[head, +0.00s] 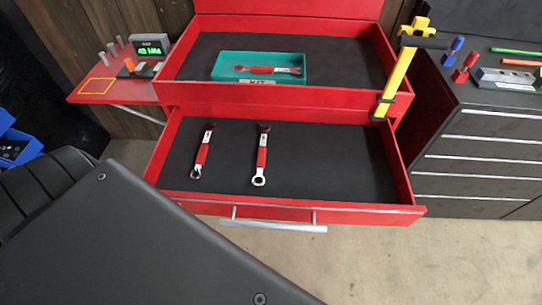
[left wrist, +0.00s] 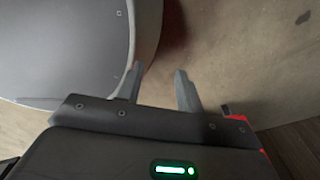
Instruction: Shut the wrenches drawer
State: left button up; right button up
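The wrenches drawer (head: 330,150) is pulled out from the red cart in the head view, with a dark liner. Two red-handled wrenches lie in it, one on the left (head: 202,152) and one nearer the middle (head: 261,158). Its silver bar handle (head: 273,226) runs along the front. My left gripper (left wrist: 160,85) shows in the left wrist view with its two fingers apart and nothing between them, over bare floor. It is not visible in the head view, where a dark arm link of mine covers the lower left. My right gripper is in neither view.
A teal tray (head: 228,58) with a wrench sits in the cart's top. A yellow hammer (head: 398,80) stands at the cart's right edge. A red side shelf (head: 115,92) holds a green-lit display (head: 151,45). A dark cabinet (head: 480,150) stands right. Floor (head: 390,260) before the drawer is clear.

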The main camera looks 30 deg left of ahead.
aim_at(327, 168)
jog(key=z, duration=0.75)
jog(key=k, duration=1.3)
jog(key=u, duration=0.7)
jog(key=i, duration=1)
